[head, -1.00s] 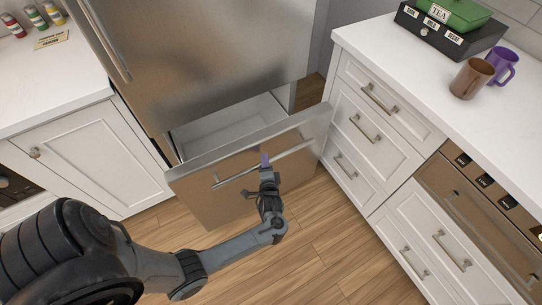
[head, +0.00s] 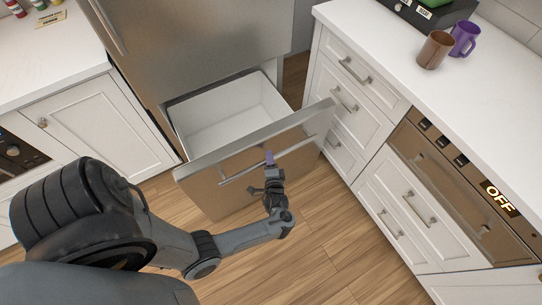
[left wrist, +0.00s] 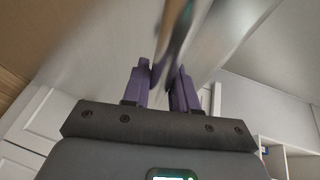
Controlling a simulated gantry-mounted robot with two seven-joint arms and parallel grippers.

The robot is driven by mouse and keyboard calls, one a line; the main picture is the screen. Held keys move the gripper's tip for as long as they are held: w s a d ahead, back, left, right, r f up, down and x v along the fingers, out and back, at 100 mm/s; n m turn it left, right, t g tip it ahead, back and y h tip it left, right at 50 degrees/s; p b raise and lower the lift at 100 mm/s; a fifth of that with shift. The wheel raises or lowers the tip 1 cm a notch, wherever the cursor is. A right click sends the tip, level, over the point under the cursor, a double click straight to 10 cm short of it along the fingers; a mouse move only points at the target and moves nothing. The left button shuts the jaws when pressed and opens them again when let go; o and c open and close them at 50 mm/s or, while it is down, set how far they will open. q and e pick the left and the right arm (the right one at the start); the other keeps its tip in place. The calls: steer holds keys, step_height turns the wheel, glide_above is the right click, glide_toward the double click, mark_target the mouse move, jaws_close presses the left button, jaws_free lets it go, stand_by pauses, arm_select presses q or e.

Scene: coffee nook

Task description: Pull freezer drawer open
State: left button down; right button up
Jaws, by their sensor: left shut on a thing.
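The freezer drawer (head: 215,184) is the bottom steel drawer of the fridge (head: 190,45). It stands well open, and its white inside (head: 225,115) shows empty. Its long bar handle (head: 240,173) runs across the front. My left gripper (head: 269,158) is at the right part of this handle, with its purple fingertips shut on the bar. In the left wrist view the two purple fingers (left wrist: 161,80) stand on either side of the blurred bar. My right gripper is not in view.
White cabinets with drawers (head: 355,110) stand close to the right end of the freezer drawer. A white cabinet (head: 95,130) is at the left. Brown (head: 434,50) and purple (head: 464,38) mugs stand on the right counter. Wooden floor (head: 310,235) is free in front.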

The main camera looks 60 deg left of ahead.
arm_select(q)
steer(key=shift+d, duration=0.3)
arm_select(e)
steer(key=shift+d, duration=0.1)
arm_select(q)
steer(key=c, duration=1)
jaws_free()
steer(key=shift+r, duration=0.1)
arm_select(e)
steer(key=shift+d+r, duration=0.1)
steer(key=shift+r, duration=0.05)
